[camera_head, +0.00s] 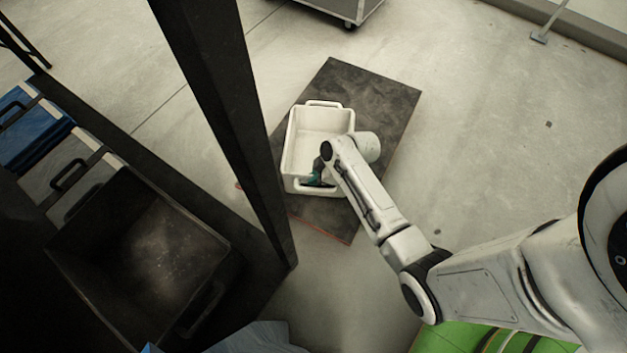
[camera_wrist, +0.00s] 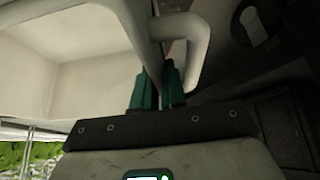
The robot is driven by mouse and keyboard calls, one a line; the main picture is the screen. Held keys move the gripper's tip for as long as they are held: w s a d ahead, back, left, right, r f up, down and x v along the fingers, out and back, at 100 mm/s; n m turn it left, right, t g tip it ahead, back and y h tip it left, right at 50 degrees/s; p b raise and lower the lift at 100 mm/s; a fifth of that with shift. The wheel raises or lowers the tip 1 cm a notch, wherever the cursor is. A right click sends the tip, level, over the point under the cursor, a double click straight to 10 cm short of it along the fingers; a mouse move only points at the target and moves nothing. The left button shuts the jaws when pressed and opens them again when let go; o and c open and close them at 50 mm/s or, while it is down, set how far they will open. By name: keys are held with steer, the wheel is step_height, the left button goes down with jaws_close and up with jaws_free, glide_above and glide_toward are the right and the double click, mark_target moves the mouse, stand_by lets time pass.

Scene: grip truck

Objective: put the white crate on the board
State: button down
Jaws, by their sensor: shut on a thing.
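The white crate (camera_head: 318,132) is an open, empty box with a handle at each end. In the head view it is over the dark board (camera_head: 375,95), near the board's left edge; I cannot tell whether it rests on it or hangs just above. My gripper (camera_head: 318,180) is at the crate's near end. In the wrist view the teal fingers (camera_wrist: 157,90) are shut on the crate's end wall (camera_wrist: 147,40), beside the looped handle (camera_wrist: 195,45). The crate's underside is hidden.
A dark upright post (camera_head: 225,110) stands close left of the board. A black bin (camera_head: 140,255), a grey crate (camera_head: 68,165) and a blue crate (camera_head: 30,130) are on the left. A wheeled cart (camera_head: 340,12) is at the back. The floor right of the board is clear.

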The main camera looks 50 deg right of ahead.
steer(key=shift+w+f, duration=0.25)
steer(key=shift+w+f+b, duration=0.2)
steer(key=shift+f+b, duration=0.75)
steer(key=shift+f, duration=0.7)
steer(key=shift+f, duration=0.2)
steer(key=c, duration=1.2)
jaws_free()
steer(key=shift+s+a, duration=0.1)
